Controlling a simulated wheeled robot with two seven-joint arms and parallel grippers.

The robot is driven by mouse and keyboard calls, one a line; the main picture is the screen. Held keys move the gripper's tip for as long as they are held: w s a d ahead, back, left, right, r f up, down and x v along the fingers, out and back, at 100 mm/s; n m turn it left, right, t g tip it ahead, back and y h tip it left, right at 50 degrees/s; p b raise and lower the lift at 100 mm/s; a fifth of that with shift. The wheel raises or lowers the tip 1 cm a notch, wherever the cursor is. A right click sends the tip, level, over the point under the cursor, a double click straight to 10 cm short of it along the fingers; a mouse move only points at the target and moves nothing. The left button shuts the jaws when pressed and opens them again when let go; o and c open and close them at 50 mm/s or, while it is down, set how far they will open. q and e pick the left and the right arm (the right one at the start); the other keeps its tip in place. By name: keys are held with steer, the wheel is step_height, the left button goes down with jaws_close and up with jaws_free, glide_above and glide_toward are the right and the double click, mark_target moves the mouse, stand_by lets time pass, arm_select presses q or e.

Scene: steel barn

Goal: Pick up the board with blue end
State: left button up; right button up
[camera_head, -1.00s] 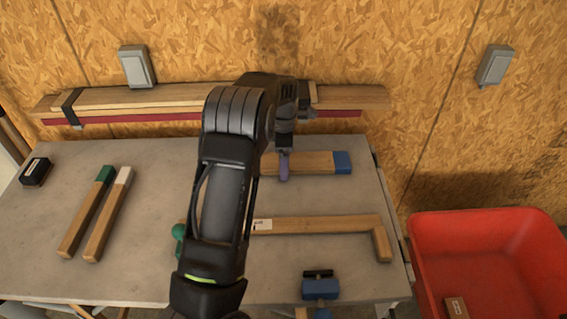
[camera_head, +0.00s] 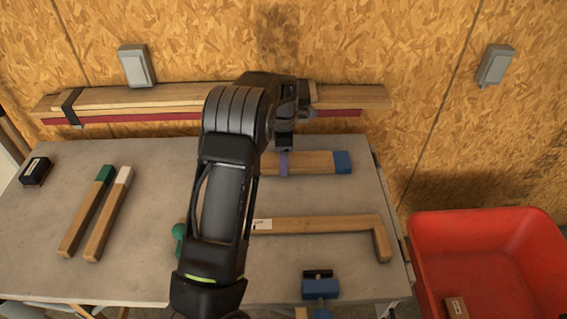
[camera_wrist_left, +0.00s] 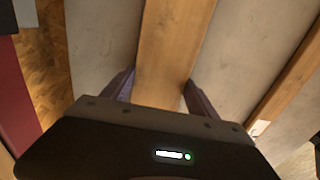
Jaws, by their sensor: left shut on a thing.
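The board with the blue end (camera_head: 312,163) lies near the back of the grey table, its blue end (camera_head: 342,162) to the right. Its left part is hidden behind my left arm. My left gripper (camera_head: 284,163) comes down over the board and is shut on it. In the left wrist view the wooden board (camera_wrist_left: 168,50) runs between the two purple fingers of my left gripper (camera_wrist_left: 160,90), one on each side. The board appears to be still at table level. My right gripper is not in view.
Boards with a green end (camera_head: 85,210) and a white end (camera_head: 110,212) lie at the left. An L-shaped wooden piece (camera_head: 320,224) lies in front. A blue clamp (camera_head: 320,287) sits at the front edge. A red bin (camera_head: 440,235) stands at the right.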

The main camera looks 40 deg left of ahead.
arm_select(q)
steer(key=c, duration=0.5)
steer(key=shift+o, duration=0.2)
steer(key=shift+r, duration=0.5)
step_height(320, 180, up, 9)
steer(key=b, duration=0.2)
